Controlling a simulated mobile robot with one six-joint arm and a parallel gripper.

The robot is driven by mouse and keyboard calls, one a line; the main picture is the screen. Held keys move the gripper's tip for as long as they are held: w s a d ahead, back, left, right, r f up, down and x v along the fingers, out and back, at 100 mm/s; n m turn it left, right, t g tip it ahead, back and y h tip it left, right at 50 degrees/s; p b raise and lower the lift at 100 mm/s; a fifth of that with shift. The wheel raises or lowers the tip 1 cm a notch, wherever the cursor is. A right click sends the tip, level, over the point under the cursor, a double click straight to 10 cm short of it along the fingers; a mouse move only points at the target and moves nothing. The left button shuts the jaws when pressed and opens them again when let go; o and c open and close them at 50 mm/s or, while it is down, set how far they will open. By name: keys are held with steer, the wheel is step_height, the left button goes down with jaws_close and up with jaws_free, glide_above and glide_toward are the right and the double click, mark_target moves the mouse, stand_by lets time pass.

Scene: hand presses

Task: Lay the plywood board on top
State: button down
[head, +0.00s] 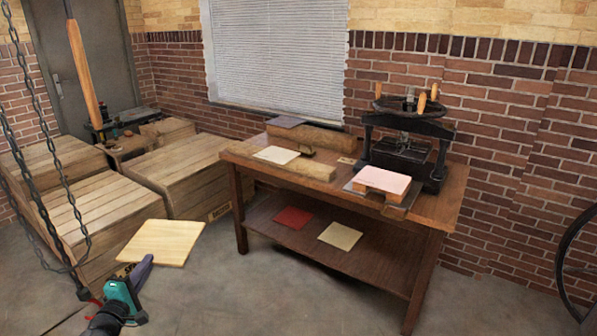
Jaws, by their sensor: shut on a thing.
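The plywood board (165,240) is a pale, thin, square panel at the lower left of the head view. My gripper (143,266) is shut on its near edge and holds it clear of the table, out in front of the wooden crates. The board looks roughly level. On the table's right part stands a stack: a pale pink slab (383,179) on top of wooden pieces and a grey plate (354,187). The stack is in front of the black hand press (408,152). The board is well to the left of this stack and apart from it.
The wooden table (447,205) also carries timber beams (310,136), a cream sheet (276,154) and a dark plate (285,121). Its lower shelf holds a red sheet (292,217) and a cream sheet (340,235). Crates (185,160) fill the left; a chain (55,170) hangs there.

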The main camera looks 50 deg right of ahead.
mark_target(202, 227)
steer(key=d, duration=0.6)
steer(key=d+r+m+g+h, duration=0.1)
steer(key=d, duration=0.6)
steer(key=d+g, duration=0.1)
steer(key=d, duration=0.6)
steer(key=shift+r+m, duration=0.3)
steer(key=shift+r, duration=0.1)
steer(key=s+d+r+m+g+h, duration=0.1)
steer(key=s+d, duration=0.2)
steer(key=d, duration=0.7)
steer(key=s+d+r+g, duration=0.2)
steer(key=s+d, duration=0.1)
steer(key=d, duration=0.7)
steer(key=s+d+r+m+g, duration=0.1)
steer(key=s+d+r+g, duration=0.1)
steer(key=s+d, duration=1.2)
steer(key=s+d+r+m+g+h+b, duration=0.1)
steer(key=s+d+r, duration=0.3)
steer(key=s+d, duration=1.1)
steer(key=shift+s+d+r+m+g, duration=0.15)
steer(key=shift+d+r+m+g, duration=0.1)
steer(key=shift+d+m+g, duration=0.35)
steer(key=shift+a+f, duration=0.15)
steer(key=shift+f, duration=0.05)
step_height(202, 227, down, 6)
steer(key=b, duration=0.5)
steer(key=shift+f, duration=0.2)
steer(key=shift+f+b, duration=0.1)
steer(key=shift+b, duration=0.8)
